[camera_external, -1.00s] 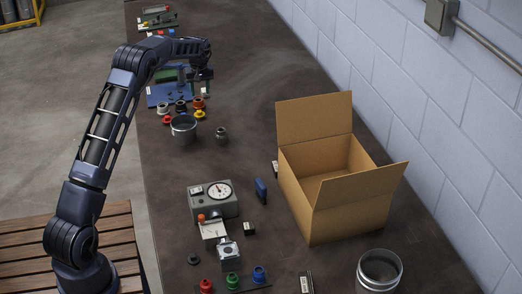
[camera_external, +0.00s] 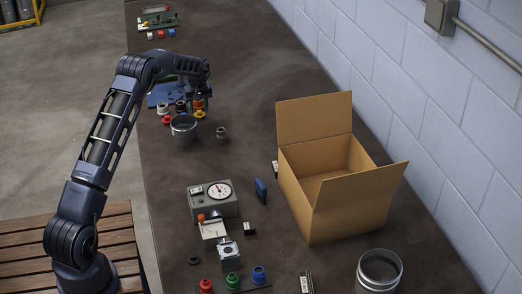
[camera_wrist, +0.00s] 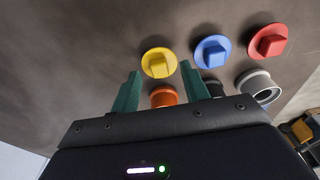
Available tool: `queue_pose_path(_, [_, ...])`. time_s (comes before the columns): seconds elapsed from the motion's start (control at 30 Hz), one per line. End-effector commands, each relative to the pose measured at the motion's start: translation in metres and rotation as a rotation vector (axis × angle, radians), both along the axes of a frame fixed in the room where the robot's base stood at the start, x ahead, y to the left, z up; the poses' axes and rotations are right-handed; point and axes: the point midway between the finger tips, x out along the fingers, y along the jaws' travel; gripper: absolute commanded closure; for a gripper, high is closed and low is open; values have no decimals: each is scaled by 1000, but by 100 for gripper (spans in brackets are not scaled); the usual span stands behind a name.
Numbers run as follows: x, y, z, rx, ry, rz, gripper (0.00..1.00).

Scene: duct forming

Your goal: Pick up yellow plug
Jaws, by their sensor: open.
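The yellow plug (camera_wrist: 158,62) is a round flanged piece with a raised block on top. In the wrist view it lies just beyond and between the two teal fingertips of my gripper (camera_wrist: 160,68). The fingers are apart with nothing held. An orange piece (camera_wrist: 163,96) shows between the fingers, nearer the palm. In the external view the yellow plug (camera_external: 199,114) is on the table right of the metal cup, and my gripper (camera_external: 198,96) is above and behind it. Whether the fingers touch any piece cannot be told.
A blue plug (camera_wrist: 212,52) and a red plug (camera_wrist: 268,42) lie to the right of the yellow one. Black (camera_wrist: 214,88) and white (camera_wrist: 258,85) pieces sit close by the right finger. A metal cup (camera_external: 184,129) stands near the plugs. An open cardboard box (camera_external: 325,205) is farther right.

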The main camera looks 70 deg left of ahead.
Motion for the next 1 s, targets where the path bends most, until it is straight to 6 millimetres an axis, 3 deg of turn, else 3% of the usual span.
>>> queue_pose_path(0.1, [0, 1, -11, 0, 0, 0, 55])
queue_pose_path(0.33, [0, 2, -12, 1, -1, 0, 55])
queue_pose_path(0.57, [0, 1, -12, 0, 0, 0, 100])
queue_pose_path(1.0, [0, 1, -10, 0, 0, 0, 100])
